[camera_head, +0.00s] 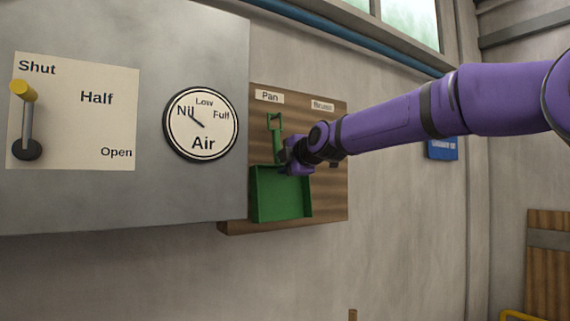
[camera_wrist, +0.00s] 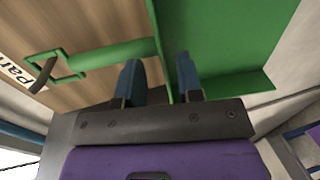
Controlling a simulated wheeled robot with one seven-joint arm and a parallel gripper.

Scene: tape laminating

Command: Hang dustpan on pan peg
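The green dustpan (camera_head: 282,192) is upright against the wooden board, below the "Pan" label, with its handle up. In the wrist view, the dustpan (camera_wrist: 225,40) has its handle loop at the left, and a short brown peg (camera_wrist: 42,76) appears to pass through that loop. My gripper (camera_head: 290,158) is at the top of the pan, by the base of the handle. In the wrist view my gripper (camera_wrist: 160,78) has its fingers apart, one on each side of the pan's rear wall, with gaps showing. The peg is too small to make out in the head view.
The wooden board (camera_head: 333,180) also bears a "Brush" label (camera_head: 322,105), partly behind my arm. A grey cabinet (camera_head: 200,50) with an air gauge (camera_head: 201,124) and a yellow-tipped lever (camera_head: 26,115) stands left of it. Bare wall lies below the board.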

